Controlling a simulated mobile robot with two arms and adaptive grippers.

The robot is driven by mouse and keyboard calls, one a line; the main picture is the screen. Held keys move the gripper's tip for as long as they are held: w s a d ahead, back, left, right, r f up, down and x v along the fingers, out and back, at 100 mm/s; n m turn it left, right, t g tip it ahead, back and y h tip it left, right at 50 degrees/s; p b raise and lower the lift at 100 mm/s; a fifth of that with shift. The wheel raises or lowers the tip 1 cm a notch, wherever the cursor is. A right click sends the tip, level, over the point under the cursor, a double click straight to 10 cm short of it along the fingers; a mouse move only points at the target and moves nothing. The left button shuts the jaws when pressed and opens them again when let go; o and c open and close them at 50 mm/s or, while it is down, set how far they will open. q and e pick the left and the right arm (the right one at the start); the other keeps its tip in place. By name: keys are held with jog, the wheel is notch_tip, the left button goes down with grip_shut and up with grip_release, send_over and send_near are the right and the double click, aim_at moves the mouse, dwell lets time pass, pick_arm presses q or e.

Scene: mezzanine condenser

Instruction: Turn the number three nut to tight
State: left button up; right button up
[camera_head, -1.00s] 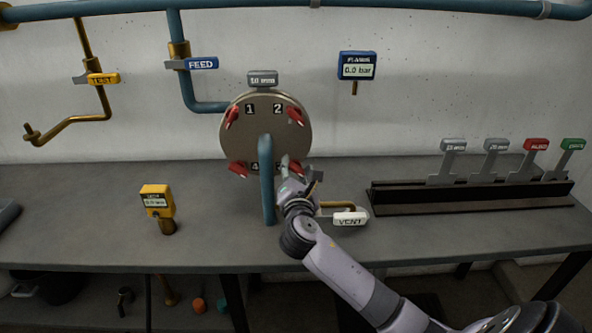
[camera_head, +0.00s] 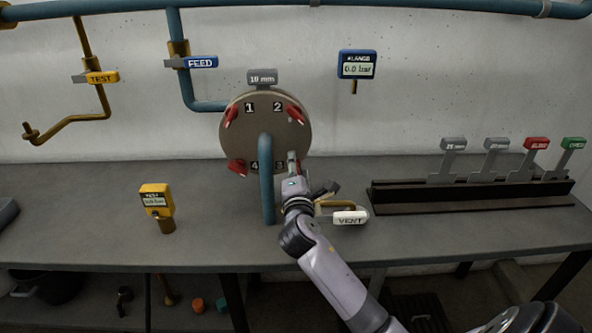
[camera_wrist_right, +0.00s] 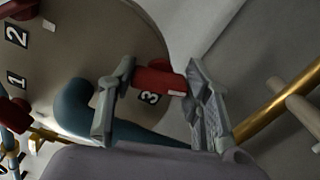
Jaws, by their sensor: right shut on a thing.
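The round flange plate (camera_head: 262,105) carries red nuts beside the numbers 1 to 4. The number three nut (camera_wrist_right: 158,80) is a red block next to the label 3 (camera_wrist_right: 149,98) in the right wrist view. My right gripper (camera_wrist_right: 160,74) has one finger on each side of it and is shut on it. In the head view my right gripper (camera_head: 293,172) reaches the lower right of the plate and mostly hides this nut. Nuts one (camera_head: 231,117), two (camera_head: 295,115) and four (camera_head: 237,167) are clear of it. My left gripper is out of view.
A blue pipe (camera_head: 266,185) runs down in front of the plate, close left of my gripper. The VENT handle (camera_head: 350,218) with its brass pipe lies just right of my wrist. A yellow gauge (camera_head: 157,200) stands left. A rack (camera_head: 470,197) holds tagged tools at right.

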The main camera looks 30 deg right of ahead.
jog(key=m, duration=0.4)
jog(key=shift+f+m+b, duration=0.15)
jog(key=shift+m+b, duration=0.15)
jog(key=shift+b, duration=0.05)
jog(key=shift+m+b, duration=0.35)
jog(key=shift+m, duration=1.95)
jog(key=o, duration=1.2)
jog(key=shift+c, duration=0.2)
jog(key=shift+s+a, duration=0.15)
jog(key=shift+s, duration=0.05)
jog(key=v, duration=0.7)
